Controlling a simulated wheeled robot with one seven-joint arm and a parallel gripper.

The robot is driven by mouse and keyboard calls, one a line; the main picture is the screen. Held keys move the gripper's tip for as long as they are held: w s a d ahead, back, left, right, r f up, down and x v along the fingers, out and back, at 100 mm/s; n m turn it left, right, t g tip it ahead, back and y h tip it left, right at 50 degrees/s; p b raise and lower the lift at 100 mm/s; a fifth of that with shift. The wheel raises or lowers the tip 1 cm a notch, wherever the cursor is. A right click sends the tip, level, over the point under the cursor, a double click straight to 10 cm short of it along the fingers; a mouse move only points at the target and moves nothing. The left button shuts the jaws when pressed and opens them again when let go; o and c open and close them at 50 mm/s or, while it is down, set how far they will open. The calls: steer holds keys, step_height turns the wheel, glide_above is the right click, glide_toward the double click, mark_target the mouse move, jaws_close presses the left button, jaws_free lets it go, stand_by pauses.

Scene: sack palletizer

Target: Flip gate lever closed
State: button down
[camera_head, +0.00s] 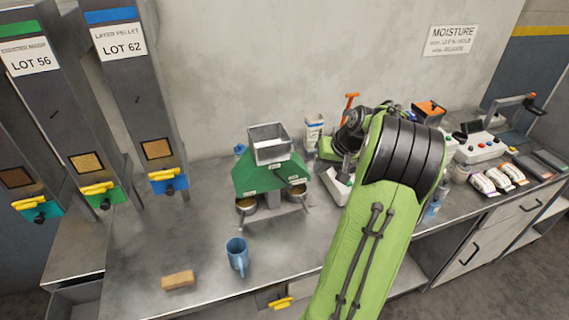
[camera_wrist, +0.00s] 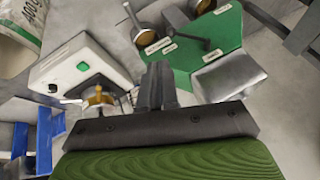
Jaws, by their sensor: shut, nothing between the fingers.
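The green splitter (camera_head: 270,175) stands on the bench left of my arm, with a metal hopper (camera_head: 268,145) on top and metal cups (camera_head: 247,205) under its outlets. A dark lever (camera_head: 288,178) on its front face looks like the gate lever. In the wrist view the green body (camera_wrist: 205,45) and the dark lever (camera_wrist: 193,32) show at upper right. My gripper (camera_wrist: 158,72) is shut and empty, its fingers together, apart from the lever in the picture. In the head view my arm hides much of the gripper.
A white device with a green button (camera_wrist: 82,66) and a blue bin (camera_wrist: 48,128) show left in the wrist view. A blue mug (camera_head: 237,257) and a tan block (camera_head: 178,280) stand near the bench's front edge. Chutes with yellow handles (camera_head: 97,188) stand at left.

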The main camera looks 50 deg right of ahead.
steer(key=x, duration=1.2)
steer(key=shift+w+a+f, duration=0.15)
steer(key=shift+w+a, duration=0.1)
steer(key=shift+w, duration=0.25)
